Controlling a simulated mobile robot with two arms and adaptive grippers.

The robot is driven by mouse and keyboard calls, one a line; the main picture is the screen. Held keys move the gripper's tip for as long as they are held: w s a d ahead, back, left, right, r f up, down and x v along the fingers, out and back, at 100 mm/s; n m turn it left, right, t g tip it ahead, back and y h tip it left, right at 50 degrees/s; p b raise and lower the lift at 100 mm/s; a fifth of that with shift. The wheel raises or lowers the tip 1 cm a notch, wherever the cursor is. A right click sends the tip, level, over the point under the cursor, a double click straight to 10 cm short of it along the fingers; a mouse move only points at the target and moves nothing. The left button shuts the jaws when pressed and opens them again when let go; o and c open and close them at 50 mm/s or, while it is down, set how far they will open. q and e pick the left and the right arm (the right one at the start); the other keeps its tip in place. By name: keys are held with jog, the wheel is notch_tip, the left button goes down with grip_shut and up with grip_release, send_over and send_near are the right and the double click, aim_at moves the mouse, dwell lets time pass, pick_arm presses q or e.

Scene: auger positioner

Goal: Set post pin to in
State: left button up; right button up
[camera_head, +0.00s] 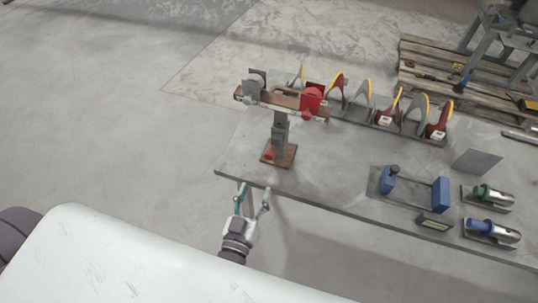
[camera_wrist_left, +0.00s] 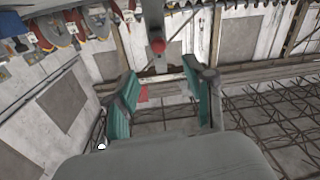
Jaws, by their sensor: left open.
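The auger positioner stands at the table's left end, with a grey post (camera_head: 280,131) on a brown base plate (camera_head: 286,157). The post pin has a red knob (camera_head: 269,153) low on the post, on its near left side. In the left wrist view the red knob (camera_wrist_left: 158,46) shows at the top centre, facing the camera. My left gripper (camera_head: 253,193) is open and empty, just off the table's front left edge, below and apart from the knob. Its teal-padded fingers (camera_wrist_left: 159,72) are spread wide in the wrist view. I cannot tell how far the pin sits in. My right gripper is not in view.
A brown bar (camera_head: 283,98) with a grey clamp (camera_head: 253,86) and a red clamp (camera_head: 312,99) tops the post. A rack of augers (camera_head: 388,124) stands behind. A blue-ended fixture (camera_head: 413,188) sits to the right. The table front between is clear.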

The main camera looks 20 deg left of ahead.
aim_at(269, 158)
pick_arm(q)
jog(key=w+p, duration=0.1)
jog(key=w, duration=1)
jog(key=shift+w+p, duration=0.15)
jog(key=shift+p, duration=0.25)
jog(key=shift+w, duration=0.5)
jog(key=c, duration=1)
grip_shut()
